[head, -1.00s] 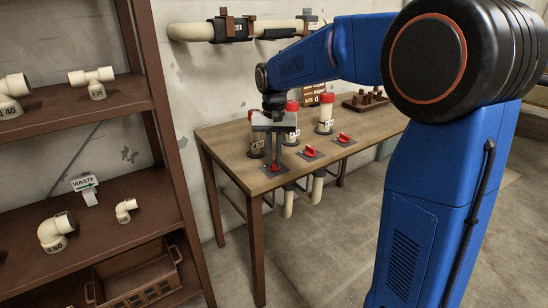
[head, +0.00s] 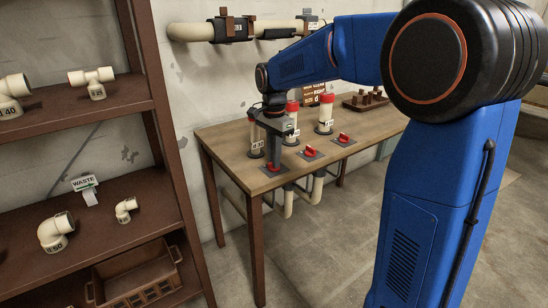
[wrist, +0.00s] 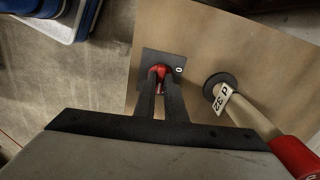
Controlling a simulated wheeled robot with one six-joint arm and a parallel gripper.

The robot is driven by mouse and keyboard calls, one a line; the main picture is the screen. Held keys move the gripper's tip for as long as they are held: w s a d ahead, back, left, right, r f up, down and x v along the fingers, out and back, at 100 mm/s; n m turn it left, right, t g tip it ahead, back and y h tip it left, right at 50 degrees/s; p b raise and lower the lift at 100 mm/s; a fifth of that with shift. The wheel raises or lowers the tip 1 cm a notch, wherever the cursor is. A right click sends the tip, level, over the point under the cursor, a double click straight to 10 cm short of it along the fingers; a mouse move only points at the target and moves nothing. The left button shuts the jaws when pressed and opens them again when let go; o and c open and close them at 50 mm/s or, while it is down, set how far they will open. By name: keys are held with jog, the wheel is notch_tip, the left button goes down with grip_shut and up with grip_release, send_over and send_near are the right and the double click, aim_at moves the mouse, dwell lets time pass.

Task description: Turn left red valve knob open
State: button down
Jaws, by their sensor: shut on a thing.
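The left red valve knob (head: 271,169) sits on a dark square plate near the front left of the wooden table (head: 240,176). My gripper (head: 273,165) points down at it, with its fingers shut on the knob. In the wrist view the knob (wrist: 160,71) shows red between the fingertips of my gripper (wrist: 160,84). Its plate (wrist: 150,59) carries a small white mark beside the knob. Part of the knob is hidden by the fingers. Two more red knobs, the middle one (head: 309,152) and the right one (head: 343,137), sit on their own plates to the right.
Upright pipes with red tops, one of them at the back (head: 326,112), stand behind the knobs. A labelled pipe (wrist: 232,103) stands close to the gripper in the wrist view. A shelf (head: 70,120) with white fittings is at the left. A brown rack (head: 365,101) stands at the table's back.

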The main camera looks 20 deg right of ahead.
jog(key=shift+m, duration=0.6)
jog(key=c, duration=1.8)
grip_release()
notch_tip(320, 180, up, 18)
jog(key=shift+f, duration=0.25)
